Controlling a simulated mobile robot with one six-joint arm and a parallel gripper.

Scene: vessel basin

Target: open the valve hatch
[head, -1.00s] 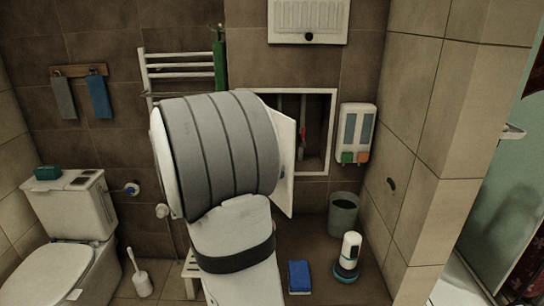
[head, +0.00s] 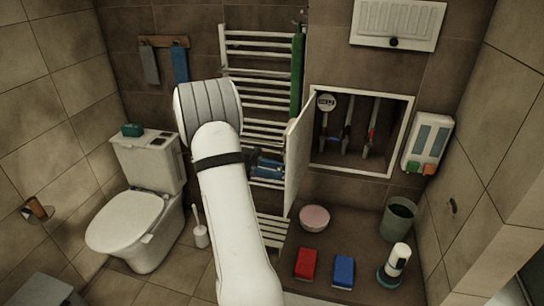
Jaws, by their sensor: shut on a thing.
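The valve hatch is a white-framed wall opening whose white door (head: 299,152) stands swung far out to the left, seen nearly edge-on. Inside the recess (head: 388,112) are several pipes, a round white gauge and a red valve part. My gripper (head: 282,170) shows as a small dark and blue shape at the outer face of the door, partly behind my white arm. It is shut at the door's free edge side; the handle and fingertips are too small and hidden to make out.
A toilet (head: 135,225) is at left. Below the hatch are a pink bowl (head: 314,217), red (head: 306,263) and blue (head: 344,271) boxes, a bin (head: 398,219) and a white bottle (head: 396,262). A dispenser (head: 428,145) hangs right of the hatch.

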